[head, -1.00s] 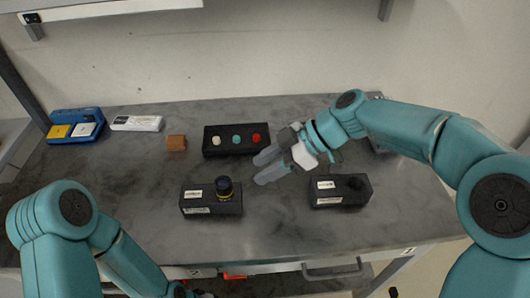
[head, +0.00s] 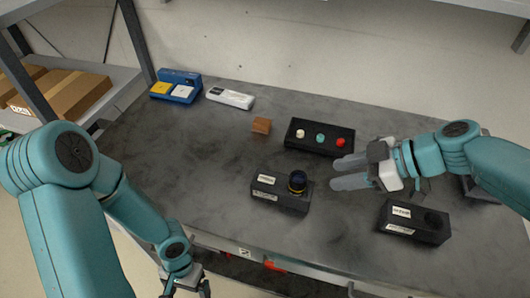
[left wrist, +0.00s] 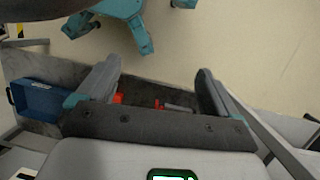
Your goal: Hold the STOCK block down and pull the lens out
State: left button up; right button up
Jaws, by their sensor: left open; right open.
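A black block (head: 265,198) with white labels, too small to read, sits on the grey table. A dark lens (head: 297,182) with a thin yellowish ring stands upright at its right end. A second black labelled block (head: 400,222) stands to the right; its right end has a dark round socket with no lens standing in it. My right gripper (head: 338,172) is open and empty above the table, right of and behind the lens. My left gripper (head: 188,286) is low at the table's front edge, partly cut off. In the left wrist view (left wrist: 160,78) its fingers are apart with nothing between them.
A black box (head: 318,150) with white, teal and red knobs stands behind the lens block. The table's left front is clear.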

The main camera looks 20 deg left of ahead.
pick_arm(q)
jog(key=s+a+r+m+g+y, duration=0.2)
jog(key=s+a+r+m+g, duration=0.1)
jog(key=s+a+r+m, duration=0.4)
jog(key=s+a+r+m+g+y, duration=0.3)
jog(key=a+r+m, duration=0.3)
jog(key=a+r, duration=0.2)
jog(key=w+d+r+n+t, duration=0.1)
jog(key=w+r+n, duration=0.2)
jog(key=w+n, duration=0.2)
jog(key=w+d+r+n+t, duration=0.2)
jog(key=w+r+n, duration=0.2)
jog(key=w, duration=0.6)
jog(key=w+d+r+n+t, duration=0.1)
jog(key=w+r+n, duration=0.2)
jog(key=w+n, duration=0.4)
jog(key=shift+w+d+r+n+t+y, duration=0.15)
jog(key=shift+d+r+n+t+y, duration=0.2)
jog(key=shift+r+n+t+y, duration=0.05)
jog(key=w+d+r+n+t+h, duration=0.25)
jog(key=w+d+r+n, duration=0.25)
jog(key=w+d+n, duration=0.4)
notch_tip(320, 180, up, 5)
jog(key=n+t+h, duration=0.2)
jog(key=n, duration=0.2)
send_over(265, 179)
notch_tip(265, 179, down, 16)
jog(key=shift+f, duration=0.2)
